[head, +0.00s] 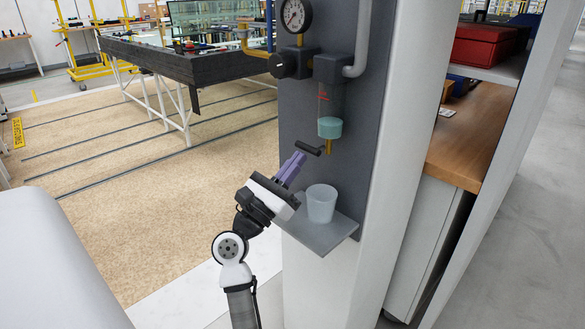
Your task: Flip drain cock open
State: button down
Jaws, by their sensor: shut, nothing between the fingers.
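The drain cock has a black lever handle (308,148) under a clear filter bowl (330,112) with pale teal liquid in its lower part. A short brass outlet (329,146) hangs below the bowl, at the right end of the lever. The lever slopes slightly down to the right. My gripper (298,158) has purple fingers, which are shut with nothing between them. Its fingertips are just below and left of the lever, close to it; I cannot tell whether they touch. A translucent cup (321,203) stands upright below the outlet.
The cup stands on a small grey shelf (335,234) fixed to the grey panel (350,165). A pressure gauge (295,15) and a black knob (290,65) are above left. A wooden counter (470,130) is to the right.

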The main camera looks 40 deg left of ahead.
jog(key=shift+f+m+h+b, duration=0.1)
jog(key=shift+m+h+b, duration=0.3)
jog(key=shift+b, duration=0.2)
